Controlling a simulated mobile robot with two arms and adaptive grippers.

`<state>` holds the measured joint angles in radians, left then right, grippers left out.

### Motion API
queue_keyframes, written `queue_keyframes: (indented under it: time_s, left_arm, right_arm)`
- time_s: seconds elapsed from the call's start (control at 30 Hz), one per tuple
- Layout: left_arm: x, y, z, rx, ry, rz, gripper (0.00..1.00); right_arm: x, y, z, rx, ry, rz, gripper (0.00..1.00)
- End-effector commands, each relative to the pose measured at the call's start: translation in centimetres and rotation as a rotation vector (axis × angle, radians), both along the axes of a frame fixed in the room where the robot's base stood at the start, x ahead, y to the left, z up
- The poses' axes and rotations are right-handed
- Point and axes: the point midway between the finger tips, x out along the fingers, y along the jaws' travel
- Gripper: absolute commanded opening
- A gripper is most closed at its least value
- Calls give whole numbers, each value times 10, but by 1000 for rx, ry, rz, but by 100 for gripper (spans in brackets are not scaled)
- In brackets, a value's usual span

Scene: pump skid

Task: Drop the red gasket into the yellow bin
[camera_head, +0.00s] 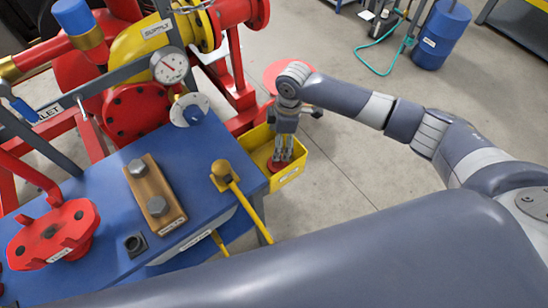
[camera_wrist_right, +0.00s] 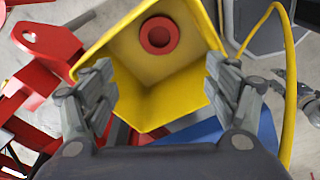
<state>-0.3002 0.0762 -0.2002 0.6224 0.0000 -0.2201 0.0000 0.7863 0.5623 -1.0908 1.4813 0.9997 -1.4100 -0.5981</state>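The yellow bin (camera_head: 291,175) hangs at the right end of the blue bench. The red gasket (camera_wrist_right: 159,35), a thick ring with a dark centre, lies inside the yellow bin (camera_wrist_right: 128,100) in the right wrist view. A bit of its red also shows below my fingers in the head view (camera_head: 275,166). My right gripper (camera_head: 280,158) points down over the bin. In the wrist view its fingers (camera_wrist_right: 160,92) are spread wide with nothing between them, and the gasket is apart from both.
The blue bench (camera_head: 100,195) holds a wooden block with bolts (camera_head: 153,192), a yellow-handled tool (camera_head: 228,175) and a red flanged part (camera_head: 55,235). Red and yellow pump piping (camera_head: 135,110) stands behind. Open floor (camera_head: 350,165) lies right of the bin; a blue drum (camera_head: 440,35) stands far back.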

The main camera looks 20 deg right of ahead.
Motion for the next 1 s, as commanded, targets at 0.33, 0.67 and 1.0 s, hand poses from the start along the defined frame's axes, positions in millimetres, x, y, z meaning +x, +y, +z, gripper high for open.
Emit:
queue_keyframes:
  time_s: [0.33, 0.67, 1.0]
  left_arm:
    - [-1, 7, 0, 8, 1, -2, 40]
    - [-1, 4, 0, 5, 2, -2, 40]
    - [-1, 4, 0, 5, 2, -1, 40]
  right_arm:
    - [0, 0, 3, 0, 0, 0, 82]
    - [0, -7, 60, 2, -5, 1, 82]
    - [-2, -13, 113, 1, -1, 1, 82]
